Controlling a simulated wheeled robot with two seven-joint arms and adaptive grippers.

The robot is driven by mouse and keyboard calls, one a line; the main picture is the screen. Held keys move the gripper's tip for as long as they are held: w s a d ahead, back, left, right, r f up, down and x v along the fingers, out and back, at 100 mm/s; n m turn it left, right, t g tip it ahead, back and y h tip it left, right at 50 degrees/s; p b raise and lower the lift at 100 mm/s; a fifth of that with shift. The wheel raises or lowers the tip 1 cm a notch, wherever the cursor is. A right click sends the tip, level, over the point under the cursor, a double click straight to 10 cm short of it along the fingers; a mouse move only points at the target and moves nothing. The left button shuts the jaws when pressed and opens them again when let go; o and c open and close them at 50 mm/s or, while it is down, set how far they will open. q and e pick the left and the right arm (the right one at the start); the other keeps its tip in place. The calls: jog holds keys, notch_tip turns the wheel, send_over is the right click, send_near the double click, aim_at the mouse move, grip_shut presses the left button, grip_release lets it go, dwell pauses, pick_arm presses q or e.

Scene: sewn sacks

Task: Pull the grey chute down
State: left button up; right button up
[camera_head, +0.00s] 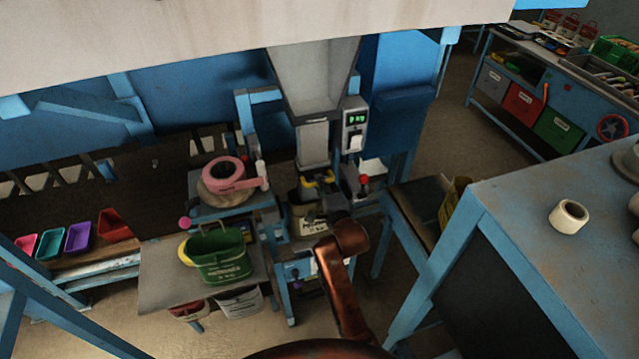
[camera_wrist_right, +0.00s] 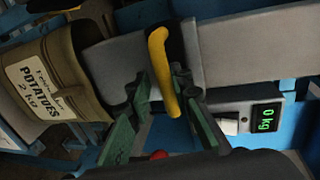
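The grey chute (camera_head: 313,142) hangs below a grey hopper (camera_head: 312,75) in the head view. In the right wrist view the chute (camera_wrist_right: 108,62) is a grey sleeve with a curved yellow handle (camera_wrist_right: 160,55). My right gripper (camera_wrist_right: 163,92) has its green-padded fingers on either side of the handle's near end, with a gap still visible, so it looks open around it. In the head view the gripper is small and dark beside the yellow handle (camera_head: 320,181). A tan potato sack (camera_wrist_right: 45,85) is at the chute's lower end. My left gripper is not in view.
A scale display (camera_head: 355,118) stands right of the chute; it reads 0 kg (camera_wrist_right: 265,118). A blue bench with a tape roll (camera_head: 568,216) stands at the right.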

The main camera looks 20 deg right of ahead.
jog(key=shift+o, duration=1.1)
jog(key=shift+w+f, duration=0.1)
jog(key=shift+r, duration=0.25)
notch_tip(320, 180, up, 10)
jog(key=shift+f, duration=0.1)
